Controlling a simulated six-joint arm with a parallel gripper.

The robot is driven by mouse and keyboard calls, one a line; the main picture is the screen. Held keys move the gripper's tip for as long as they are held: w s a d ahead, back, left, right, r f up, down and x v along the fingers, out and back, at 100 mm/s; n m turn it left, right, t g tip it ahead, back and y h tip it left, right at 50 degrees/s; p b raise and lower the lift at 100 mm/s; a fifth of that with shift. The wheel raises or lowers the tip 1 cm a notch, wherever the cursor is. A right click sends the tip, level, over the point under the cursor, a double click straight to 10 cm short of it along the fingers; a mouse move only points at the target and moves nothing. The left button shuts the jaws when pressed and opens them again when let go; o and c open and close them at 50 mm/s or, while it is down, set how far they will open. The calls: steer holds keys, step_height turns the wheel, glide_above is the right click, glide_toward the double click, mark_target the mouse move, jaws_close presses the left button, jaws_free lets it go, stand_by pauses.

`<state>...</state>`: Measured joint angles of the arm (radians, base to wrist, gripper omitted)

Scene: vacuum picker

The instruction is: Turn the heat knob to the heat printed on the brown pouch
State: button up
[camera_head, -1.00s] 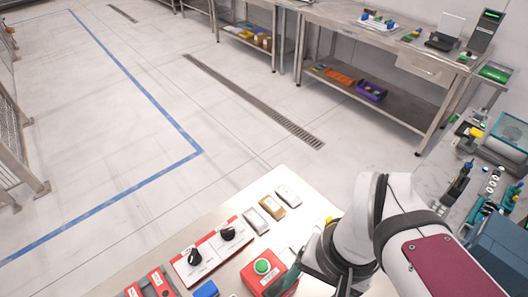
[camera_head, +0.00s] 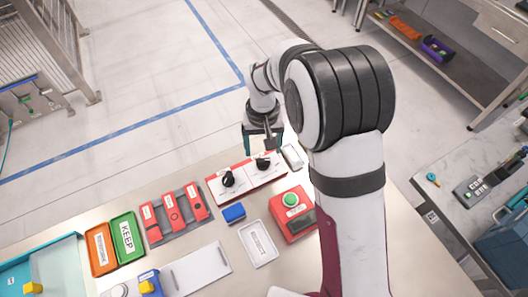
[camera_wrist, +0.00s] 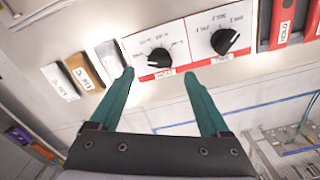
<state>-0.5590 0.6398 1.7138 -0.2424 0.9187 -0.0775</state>
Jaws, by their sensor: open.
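The heat knob (camera_wrist: 160,57) is black, on a white dial panel with a red label below it, in the wrist view. It shows in the head view as the right-hand knob (camera_head: 263,160). The brown pouch (camera_wrist: 82,72) lies between two pale pouches in the wrist view; its print is too small to read. In the head view my arm hides the brown pouch. My gripper (camera_wrist: 158,74) is open, with teal fingers on either side of the heat knob in the picture; contact cannot be told. It also shows in the head view (camera_head: 263,146).
A second black knob (camera_wrist: 224,41) sits beside the heat knob. Red switch blocks (camera_head: 173,213), a blue block (camera_head: 234,212), a white tray (camera_head: 259,243) and a red box with a green button (camera_head: 291,199) stand on the bench nearby.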

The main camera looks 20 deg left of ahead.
mark_target(263, 160)
step_height(263, 160, down, 5)
steer(key=shift+f, duration=0.1)
jaws_close()
stand_by(0.5)
steer(key=shift+m, duration=0.4)
steer(key=m, duration=0.3)
steer(key=shift+m, duration=2.7)
